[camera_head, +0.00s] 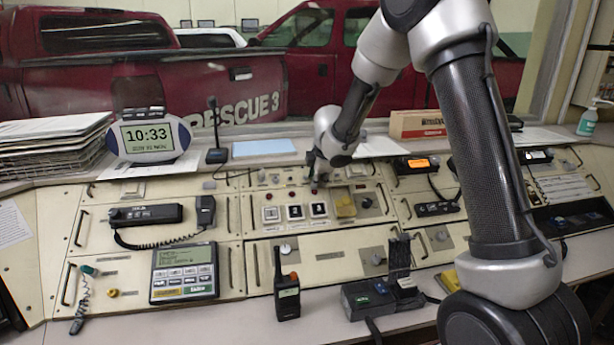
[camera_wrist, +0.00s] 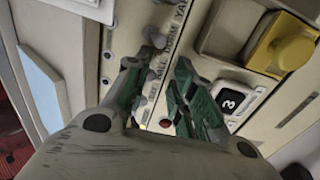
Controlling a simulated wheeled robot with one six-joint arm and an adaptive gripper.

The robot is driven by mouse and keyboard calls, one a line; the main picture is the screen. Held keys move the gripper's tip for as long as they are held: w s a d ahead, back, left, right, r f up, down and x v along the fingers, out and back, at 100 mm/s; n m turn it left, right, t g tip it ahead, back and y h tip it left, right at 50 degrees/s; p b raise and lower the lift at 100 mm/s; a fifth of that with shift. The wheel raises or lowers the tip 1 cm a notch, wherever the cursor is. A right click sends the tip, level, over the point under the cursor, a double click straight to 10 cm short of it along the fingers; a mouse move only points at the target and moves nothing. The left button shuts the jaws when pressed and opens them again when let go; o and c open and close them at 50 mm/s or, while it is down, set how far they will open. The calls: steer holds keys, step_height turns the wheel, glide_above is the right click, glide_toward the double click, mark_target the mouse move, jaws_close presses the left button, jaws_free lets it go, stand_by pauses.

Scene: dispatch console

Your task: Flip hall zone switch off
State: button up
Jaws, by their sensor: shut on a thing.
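The zone switches are small grey levers in a row on the cream console panel. In the wrist view, one grey lever (camera_wrist: 159,41) shows beyond my fingertips, beside a line of printed labels. A label that seems to read HALL lies between my fingers. My gripper (camera_wrist: 158,68) has green-padded fingers with a narrow gap, shut on a small switch there. The fingers mostly hide that switch, so its position cannot be told. In the head view, my gripper (camera_head: 316,176) reaches down to the upper middle of the console, above the numbered buttons (camera_head: 294,212).
A desk microphone (camera_head: 216,150) and an oval clock (camera_head: 150,137) stand at the left. A radio handset (camera_head: 287,290) stands on the front ledge.

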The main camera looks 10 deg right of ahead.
steer(key=v, duration=0.6)
stand_by(0.3)
steer(key=s+d+f+m+g+h, duration=0.2)
steer(key=s+d+f+m, duration=0.1)
steer(key=s+d+m, duration=0.25)
steer(key=s+d+r+m, duration=0.3)
steer(key=s+r+m, duration=0.1)
steer(key=s, duration=0.7)
steer(key=s+d+r+m+y, duration=0.1)
steer(key=s+d+r+m, duration=0.2)
steer(key=s, duration=0.9)
steer(key=s+d+r+m+y, duration=0.1)
steer(key=s+d+r+m, duration=0.2)
steer(key=s, duration=0.8)
step_height(320, 180, up, 3)
steer(key=shift+s+d+r+m, duration=0.2)
steer(key=shift+s+r+m, duration=0.05)
steer(key=shift+m, duration=1)
steer(key=shift+f, duration=0.1)
